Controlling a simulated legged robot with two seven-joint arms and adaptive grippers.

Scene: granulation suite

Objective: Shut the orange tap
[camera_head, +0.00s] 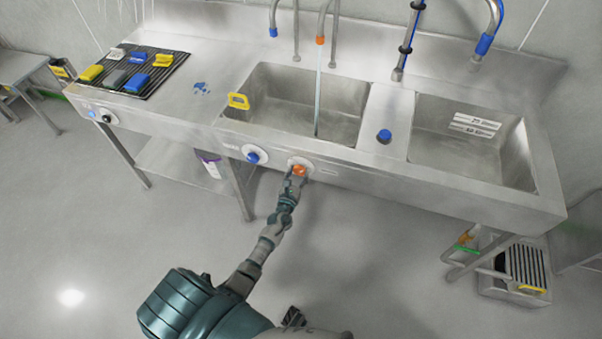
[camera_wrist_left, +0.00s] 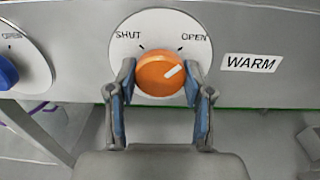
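The orange tap is a round orange knob (camera_head: 299,170) on a white dial on the sink's front panel. In the left wrist view the orange knob (camera_wrist_left: 158,84) sits under the words SHUT and OPEN, beside a WARM label (camera_wrist_left: 251,63). Its white mark points up and right, toward OPEN. My left gripper (camera_wrist_left: 160,80) has one finger on each side of the knob, and the fingertips appear to press its sides. In the head view my left gripper (camera_head: 298,174) reaches the knob from below. A water stream (camera_head: 318,100) falls from the orange-tipped spout (camera_head: 320,40). My right gripper is not in view.
A blue knob (camera_head: 253,156) is just left of the orange one. A striped rack (camera_head: 160,84) holds several coloured pieces. The floor in front is mostly clear.

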